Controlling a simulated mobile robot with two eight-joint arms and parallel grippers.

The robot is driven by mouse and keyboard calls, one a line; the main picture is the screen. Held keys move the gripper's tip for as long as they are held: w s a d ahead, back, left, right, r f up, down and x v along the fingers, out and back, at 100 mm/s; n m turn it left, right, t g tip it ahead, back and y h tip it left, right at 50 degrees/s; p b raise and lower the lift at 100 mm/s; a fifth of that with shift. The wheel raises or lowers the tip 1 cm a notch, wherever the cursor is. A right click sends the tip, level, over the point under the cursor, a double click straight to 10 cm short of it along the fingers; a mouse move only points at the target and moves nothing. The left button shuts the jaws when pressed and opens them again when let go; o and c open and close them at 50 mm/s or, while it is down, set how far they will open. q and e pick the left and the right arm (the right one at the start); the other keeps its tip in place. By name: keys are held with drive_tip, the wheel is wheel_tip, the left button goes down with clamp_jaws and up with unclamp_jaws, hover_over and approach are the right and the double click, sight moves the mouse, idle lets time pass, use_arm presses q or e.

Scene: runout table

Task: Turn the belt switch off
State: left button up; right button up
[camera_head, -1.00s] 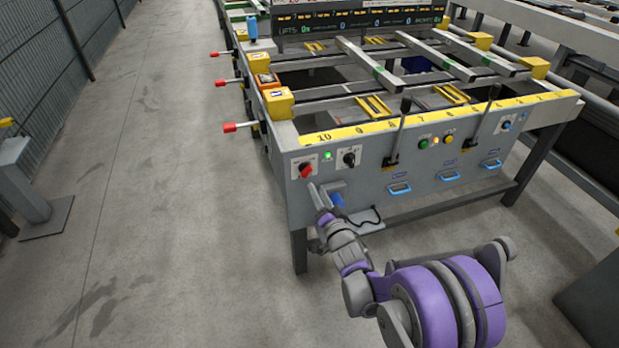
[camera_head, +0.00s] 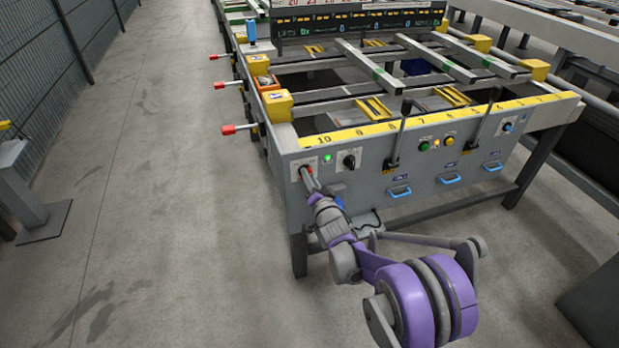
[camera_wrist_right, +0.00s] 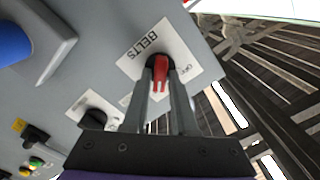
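The belt switch is a red knob (camera_wrist_right: 159,70) on a white plate marked BELTS (camera_wrist_right: 147,42), with OFF lettered at one side. In the head view the red knob (camera_head: 307,170) sits at the left end of the grey front panel, mostly hidden by my gripper. My right gripper (camera_head: 309,180) reaches it from the front. In the right wrist view the two fingers (camera_wrist_right: 161,75) lie on either side of the knob with very little gap; whether they press on it I cannot tell. My left gripper is not in view.
A lit green lamp (camera_head: 327,158) and a black knob (camera_head: 349,161) are right of the switch. Black levers (camera_head: 398,135), green and yellow buttons (camera_head: 424,146) and blue handles (camera_head: 399,191) continue along the panel. Red-tipped rods (camera_head: 228,130) stick out at the table's left side.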

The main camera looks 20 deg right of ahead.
clamp_jaws()
drive_tip(key=shift+n, duration=0.3)
drive_tip(key=shift+a+n+p, duration=0.15)
drive_tip(key=shift+n+p, duration=0.2)
drive_tip(key=shift+n, duration=3.95)
drive_tip(key=shift+a+n+p, duration=0.15)
drive_tip(key=shift+n+p, duration=0.2)
drive_tip(key=shift+n, duration=3.95)
drive_tip(key=shift+o, duration=2.3)
unclamp_jaws()
